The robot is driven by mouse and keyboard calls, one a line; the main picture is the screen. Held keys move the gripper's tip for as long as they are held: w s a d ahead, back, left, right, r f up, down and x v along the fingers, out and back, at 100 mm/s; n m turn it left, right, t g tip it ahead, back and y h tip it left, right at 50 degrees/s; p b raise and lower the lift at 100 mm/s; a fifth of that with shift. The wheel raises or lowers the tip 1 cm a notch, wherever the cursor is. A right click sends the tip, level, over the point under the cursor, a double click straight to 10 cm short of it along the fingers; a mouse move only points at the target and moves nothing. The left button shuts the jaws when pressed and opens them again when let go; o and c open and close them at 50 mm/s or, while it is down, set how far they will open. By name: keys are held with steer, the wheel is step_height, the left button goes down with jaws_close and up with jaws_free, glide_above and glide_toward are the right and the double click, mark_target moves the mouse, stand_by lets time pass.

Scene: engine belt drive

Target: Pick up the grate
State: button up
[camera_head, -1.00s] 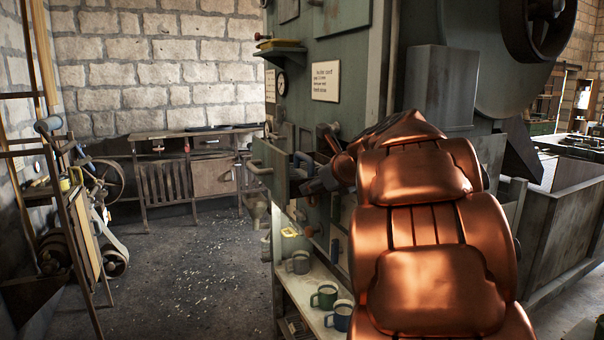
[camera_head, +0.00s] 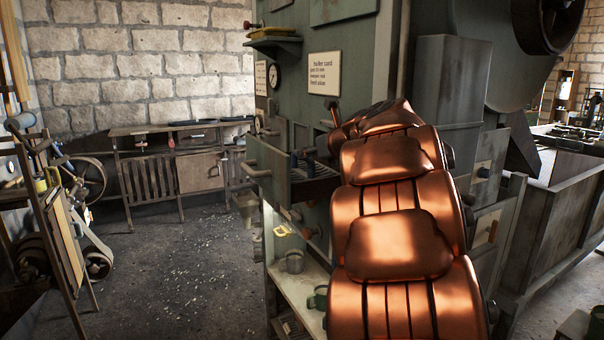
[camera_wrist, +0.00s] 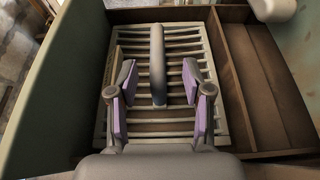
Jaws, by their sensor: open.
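The grate (camera_wrist: 180,125) is a slatted, pale metal panel lying in an open drawer (camera_wrist: 275,90), with a raised grey bar handle (camera_wrist: 157,60) along its middle. My gripper (camera_wrist: 158,78) is open above the grate in the wrist view. Its purple-padded fingers stand on either side of the handle, with a visible gap on each side. I cannot tell how far the fingertips are above the slats. In the head view, part of the slatted grate (camera_head: 320,170) shows in the open drawer (camera_head: 268,168), and my arm hides much of it.
The drawer's walls and a narrow empty side compartment (camera_wrist: 240,75) flank the grate. Below the drawer, a shelf (camera_head: 300,290) holds a grey mug (camera_head: 292,260) and a green mug (camera_head: 318,298). A workbench (camera_head: 180,160) stands at the back wall, with open floor before it.

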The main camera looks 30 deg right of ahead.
steer(key=shift+w+a+f, duration=0.1)
steer(key=shift+w+f, duration=0.1)
steer(key=shift+w, duration=0.55)
steer(key=shift+p+x, duration=0.65)
steer(key=shift+x, duration=1.6)
jaws_close()
